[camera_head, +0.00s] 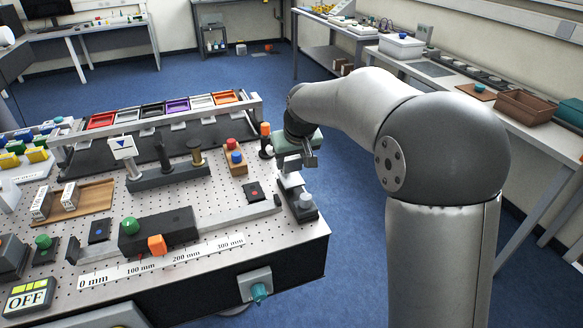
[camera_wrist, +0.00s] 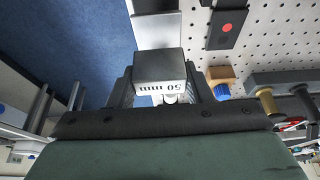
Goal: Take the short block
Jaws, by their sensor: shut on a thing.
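The short block (camera_wrist: 160,70), a small dark-topped block with a white face marked "50 mm", sits between the two fingers of my gripper (camera_wrist: 163,90) in the wrist view. The fingers are shut on its sides. In the head view my gripper (camera_head: 308,157) is over the right end of the pegboard table, just above a grey metal stand (camera_head: 300,203). I cannot tell whether the block touches the stand. Two other labelled blocks (camera_head: 41,204) (camera_head: 69,196) stand on a wooden tray (camera_head: 95,196) at the left, with bare tray to their right.
A dark block with a green knob (camera_head: 158,232) lies beside a millimetre scale (camera_head: 165,262). Coloured bins (camera_head: 160,108) line the back. Open floor lies right of the table.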

